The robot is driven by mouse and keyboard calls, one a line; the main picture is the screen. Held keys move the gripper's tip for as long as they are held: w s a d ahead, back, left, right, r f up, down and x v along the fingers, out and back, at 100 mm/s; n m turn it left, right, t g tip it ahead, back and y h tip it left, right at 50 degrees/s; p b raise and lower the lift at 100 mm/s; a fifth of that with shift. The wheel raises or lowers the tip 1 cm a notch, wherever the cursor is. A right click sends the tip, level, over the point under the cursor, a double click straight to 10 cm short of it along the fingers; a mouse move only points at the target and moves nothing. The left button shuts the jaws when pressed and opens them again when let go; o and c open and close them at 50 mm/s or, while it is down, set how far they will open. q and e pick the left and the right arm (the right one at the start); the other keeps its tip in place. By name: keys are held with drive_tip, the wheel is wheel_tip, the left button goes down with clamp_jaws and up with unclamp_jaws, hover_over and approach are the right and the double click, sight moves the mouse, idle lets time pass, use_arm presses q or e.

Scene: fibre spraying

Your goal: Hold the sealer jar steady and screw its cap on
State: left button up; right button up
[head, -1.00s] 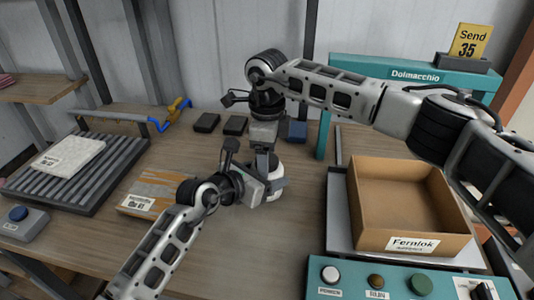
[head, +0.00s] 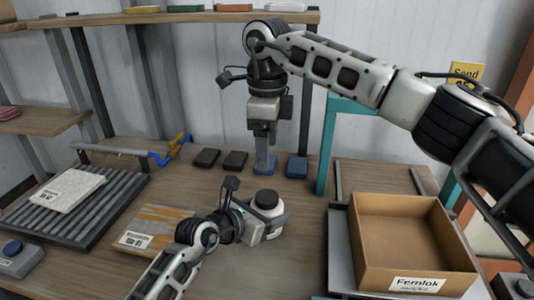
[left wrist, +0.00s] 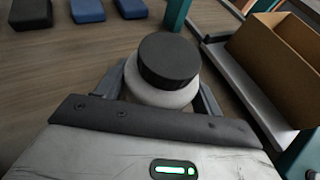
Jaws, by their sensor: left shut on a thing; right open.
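The sealer jar (head: 274,225) is a squat white jar standing upright on the bench in the middle of the head view. A black cap (head: 265,197) sits level on its top; it also shows in the left wrist view (left wrist: 169,61). I cannot tell how tightly it is screwed. My left gripper (head: 264,228) is shut around the jar's sides, with a finger on either side in the left wrist view (left wrist: 163,88). My right gripper (head: 264,145) points down, open and empty, above and apart from the cap; it partly hides a blue block behind.
Two black blocks (head: 207,158) and a blue block (head: 297,166) lie in a row behind the jar. An open cardboard box (head: 410,240) stands on the right. A striped package (head: 152,228) lies left of the jar, near a roller rack (head: 90,200).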

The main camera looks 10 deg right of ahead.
use_arm(q)
drive_tip(key=o, duration=2)
drive_tip(key=shift+c, duration=0.2)
drive_tip(key=v, duration=1.6)
drive_tip(key=shift+d, duration=0.1)
